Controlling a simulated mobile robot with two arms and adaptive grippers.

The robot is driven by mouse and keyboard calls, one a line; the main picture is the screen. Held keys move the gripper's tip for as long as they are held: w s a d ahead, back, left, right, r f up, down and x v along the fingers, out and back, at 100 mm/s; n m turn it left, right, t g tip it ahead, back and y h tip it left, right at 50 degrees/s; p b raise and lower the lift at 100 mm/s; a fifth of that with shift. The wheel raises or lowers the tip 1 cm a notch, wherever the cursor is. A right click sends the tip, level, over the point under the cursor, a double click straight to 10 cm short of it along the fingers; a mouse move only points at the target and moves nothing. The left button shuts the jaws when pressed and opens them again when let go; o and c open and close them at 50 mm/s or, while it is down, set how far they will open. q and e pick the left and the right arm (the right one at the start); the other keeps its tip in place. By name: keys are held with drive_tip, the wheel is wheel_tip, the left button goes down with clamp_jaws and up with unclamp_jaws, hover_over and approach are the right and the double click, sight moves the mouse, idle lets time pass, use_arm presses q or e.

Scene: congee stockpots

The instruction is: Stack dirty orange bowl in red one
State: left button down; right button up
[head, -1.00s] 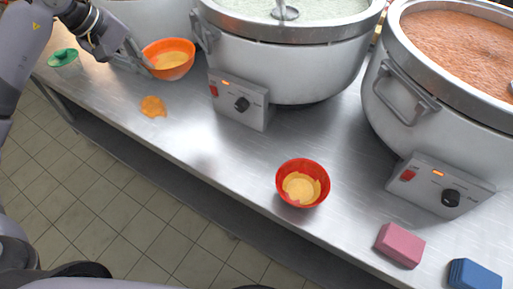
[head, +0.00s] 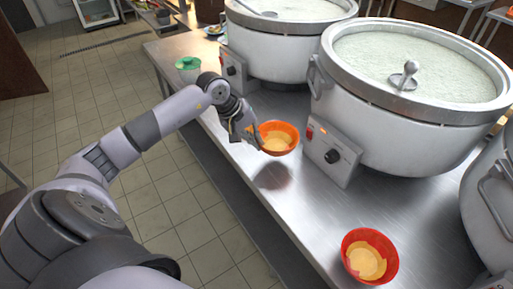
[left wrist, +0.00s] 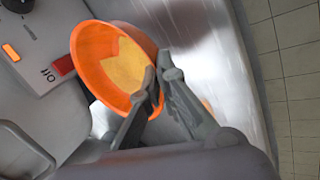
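The orange bowl (head: 279,132) has yellowish residue inside and is held above the steel counter, with a shadow beneath it. My left gripper (head: 256,138) is shut on its near left rim. In the left wrist view the fingers (left wrist: 155,85) pinch the rim of the orange bowl (left wrist: 92,55), which looks tilted there. The red bowl (head: 388,262) stands upright on the counter at the lower right, with similar residue inside. The two bowls are well apart. My right gripper is not in view.
Large stockpots (head: 400,135) with control boxes (head: 333,152) line the back of the counter (head: 300,215). A green-topped container (head: 188,63) stands at the far left end. The counter between the two bowls is clear. A small orange patch (left wrist: 208,106) shows behind the fingers.

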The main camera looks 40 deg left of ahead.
use_arm(q)
drive_tip(key=shift+f+p, duration=0.3)
drive_tip(key=shift+f, duration=1.8)
drive_tip(key=shift+f, duration=0.15)
drive_tip(key=c, duration=1.8)
unclamp_jaws()
